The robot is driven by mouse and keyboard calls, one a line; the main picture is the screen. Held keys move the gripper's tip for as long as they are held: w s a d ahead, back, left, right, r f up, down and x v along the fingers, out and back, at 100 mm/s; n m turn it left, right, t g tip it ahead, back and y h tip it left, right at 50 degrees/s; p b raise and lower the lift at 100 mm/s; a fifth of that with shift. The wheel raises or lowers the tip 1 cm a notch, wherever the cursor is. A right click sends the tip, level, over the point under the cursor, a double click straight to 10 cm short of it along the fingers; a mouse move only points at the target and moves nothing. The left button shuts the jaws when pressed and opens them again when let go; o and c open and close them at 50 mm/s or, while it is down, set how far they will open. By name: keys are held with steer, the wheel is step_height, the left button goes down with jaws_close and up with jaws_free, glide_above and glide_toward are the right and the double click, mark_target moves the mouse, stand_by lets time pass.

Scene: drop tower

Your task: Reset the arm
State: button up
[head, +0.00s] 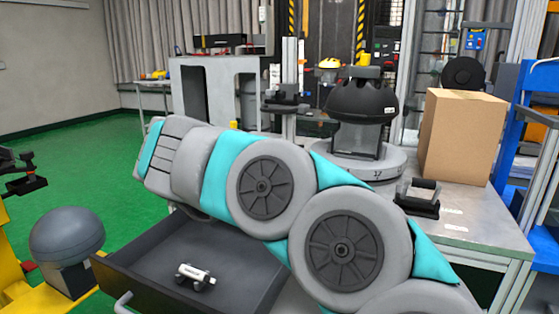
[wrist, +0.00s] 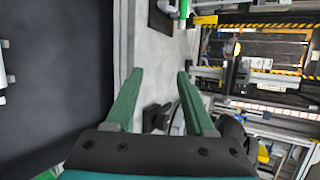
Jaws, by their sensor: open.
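My arm, grey and teal with large round joints, fills the middle of the head view. My gripper (wrist: 160,78) shows in the wrist view with its two green fingers apart and nothing between them. In the head view the gripper itself cannot be made out. The wrist view is turned sideways, with the dark drawer's floor (wrist: 55,80) on the left and the grey tabletop (wrist: 155,62) beyond the fingers.
An open dark drawer (head: 140,274) holds a small white object (head: 195,276). On the table (head: 478,228) stand a cardboard box (head: 462,135), a black dome on a stand (head: 361,101) and a small black-based holder (head: 418,205).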

step_height(320, 180, up, 12)
steer(key=n+t+y, duration=0.4)
steer(key=n+y, duration=0.1)
steer(key=n, duration=0.1)
steer(key=s+n+g+y, duration=0.2)
steer(key=s+n+y, duration=0.2)
steer(key=s+n, duration=0.15)
steer(key=s+d+f+n+g+h, duration=0.2)
steer(key=s+d+f+n+g, duration=0.4)
steer(key=s+f, duration=0.55)
steer(key=s+d+f+n+g+h, duration=0.1)
steer(key=s+d+f+n+g, duration=0.3)
steer(key=s+d+f, duration=0.75)
steer(key=s+d+f+g+h, duration=0.5)
steer(key=s+d+f+g, duration=0.1)
steer(key=s+d+f, duration=0.7)
steer(key=s+d+m, duration=0.1)
steer(key=s+d, duration=0.1)
steer(key=s, duration=0.1)
steer(key=shift+d+f+h, duration=0.2)
steer(key=shift+f+h, duration=0.05)
steer(key=shift+h, duration=0.15)
